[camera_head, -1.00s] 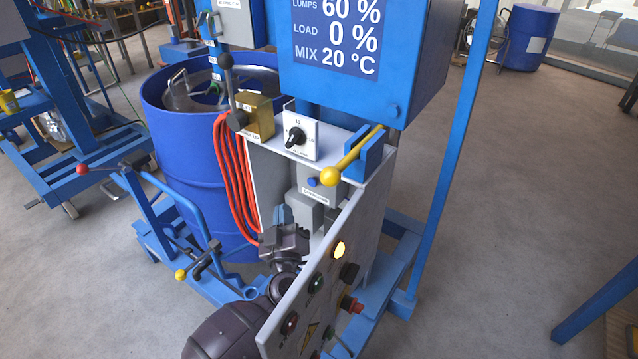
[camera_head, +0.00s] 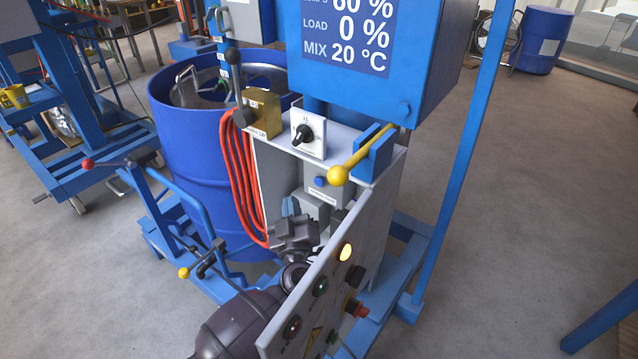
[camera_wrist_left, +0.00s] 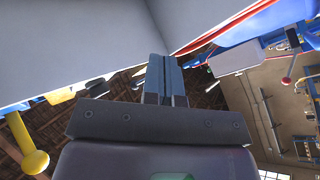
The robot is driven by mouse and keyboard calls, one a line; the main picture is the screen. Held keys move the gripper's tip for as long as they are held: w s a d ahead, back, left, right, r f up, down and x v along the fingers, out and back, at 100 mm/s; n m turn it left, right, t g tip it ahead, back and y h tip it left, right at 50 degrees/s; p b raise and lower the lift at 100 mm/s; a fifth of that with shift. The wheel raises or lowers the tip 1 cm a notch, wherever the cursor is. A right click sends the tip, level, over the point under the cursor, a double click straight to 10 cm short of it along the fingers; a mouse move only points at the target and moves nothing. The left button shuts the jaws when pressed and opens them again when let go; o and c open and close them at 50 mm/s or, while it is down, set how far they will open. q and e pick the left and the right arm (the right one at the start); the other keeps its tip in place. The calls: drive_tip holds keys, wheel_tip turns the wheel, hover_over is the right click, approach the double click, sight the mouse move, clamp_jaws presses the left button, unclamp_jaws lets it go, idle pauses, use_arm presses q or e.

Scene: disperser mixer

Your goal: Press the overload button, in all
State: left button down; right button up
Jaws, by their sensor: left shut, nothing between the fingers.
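A small blue button (camera_head: 320,181) sits on a grey box with a white label (camera_head: 322,193), below the shelf with the rotary knob. The label is too small to read. My left gripper (camera_head: 288,206) is shut and empty, left of the box and slightly lower than the button. Its dark arm rises from the bottom behind the tilted control panel. In the left wrist view, the shut blue-grey fingers (camera_wrist_left: 167,75) point up towards grey surfaces. The button is not visible there, and whether the fingertips touch anything cannot be told. My right gripper is not in view.
The tilted control panel (camera_head: 318,285) stands in front of the arm. A yellow-ball lever (camera_head: 338,175) juts out above the box; it also shows in the wrist view (camera_wrist_left: 35,162). Orange hoses (camera_head: 236,175) hang left of the gripper, before a blue drum (camera_head: 190,150). A rotary knob (camera_head: 303,134) sits above.

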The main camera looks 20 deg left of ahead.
sight(319, 181)
use_arm(q)
drive_tip(key=w, duration=0.1)
drive_tip(key=w+d+b, duration=0.1)
drive_tip(key=w, duration=0.1)
drive_tip(key=w+d, duration=0.1)
drive_tip(key=w, duration=0.1)
drive_tip(key=shift+w, duration=0.25)
idle(0.9)
idle(1.0)
drive_tip(key=shift+w, duration=0.1)
drive_tip(key=shift+w+d, duration=0.15)
drive_tip(key=shift+w, duration=0.15)
